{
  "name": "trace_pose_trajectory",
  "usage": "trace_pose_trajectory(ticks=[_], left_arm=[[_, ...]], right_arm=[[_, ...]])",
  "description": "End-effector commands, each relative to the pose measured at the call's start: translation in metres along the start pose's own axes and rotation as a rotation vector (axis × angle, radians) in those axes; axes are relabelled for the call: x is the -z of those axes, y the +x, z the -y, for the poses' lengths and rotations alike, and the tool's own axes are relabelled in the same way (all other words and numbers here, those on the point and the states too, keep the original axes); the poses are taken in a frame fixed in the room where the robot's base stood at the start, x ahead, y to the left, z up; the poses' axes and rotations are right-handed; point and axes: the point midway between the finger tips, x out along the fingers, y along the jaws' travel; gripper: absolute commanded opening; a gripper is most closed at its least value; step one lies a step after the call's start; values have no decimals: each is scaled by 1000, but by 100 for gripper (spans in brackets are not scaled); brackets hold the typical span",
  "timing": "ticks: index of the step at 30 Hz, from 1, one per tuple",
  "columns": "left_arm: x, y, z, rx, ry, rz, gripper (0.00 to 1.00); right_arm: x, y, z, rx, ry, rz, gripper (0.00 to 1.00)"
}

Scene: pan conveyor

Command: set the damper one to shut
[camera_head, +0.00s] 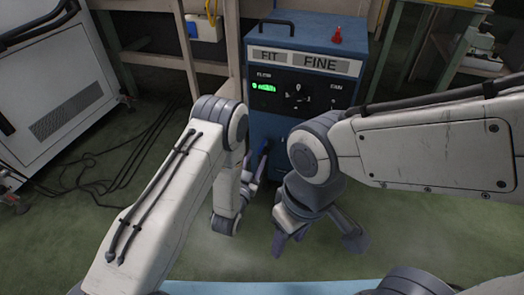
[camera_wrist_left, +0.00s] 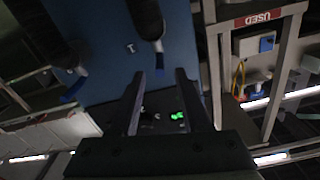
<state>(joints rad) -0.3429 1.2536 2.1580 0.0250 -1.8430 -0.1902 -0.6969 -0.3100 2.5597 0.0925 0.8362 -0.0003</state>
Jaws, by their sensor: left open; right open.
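The blue cabinet (camera_head: 315,30) stands ahead with a green display and a dial on its front. A second dark duct with a blue tip (camera_wrist_left: 72,90) is further left. In the head view the left gripper (camera_head: 253,165) is low by the cabinet front. My right gripper (camera_head: 316,241) is open and empty.
A white machine (camera_head: 50,90) stands at the left with dark cables (camera_head: 125,150) on the green floor. A wooden frame (camera_head: 233,50) stands beside the cabinet. A light blue surface edge (camera_head: 260,288) is at the bottom. My right arm covers part of the cabinet's lower right.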

Motion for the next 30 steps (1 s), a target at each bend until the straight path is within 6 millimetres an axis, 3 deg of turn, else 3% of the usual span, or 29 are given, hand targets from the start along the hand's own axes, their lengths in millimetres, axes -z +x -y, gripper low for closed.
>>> trace_pose_trajectory(ticks=[3,9,15,22,23,26,27,30], left_arm=[[-3,25,0,1,0,-6,47],[-3,54,0,0,0,-2,47],[-1,66,0,-1,0,2,47],[0,67,0,-1,0,2,47],[0,67,0,-1,0,2,43],[0,67,0,-1,0,2,5],[0,67,0,-1,0,2,0],[0,67,0,-1,0,2,0]], right_arm=[[-1,16,-1,0,0,0,50],[-2,28,-2,0,0,0,50],[-2,32,-2,0,0,0,50],[-2,31,-2,0,0,0,50],[-2,31,-2,0,0,0,50],[-2,31,-2,0,0,0,50],[-2,31,-2,0,0,0,50],[-2,31,-2,0,0,0,50]])
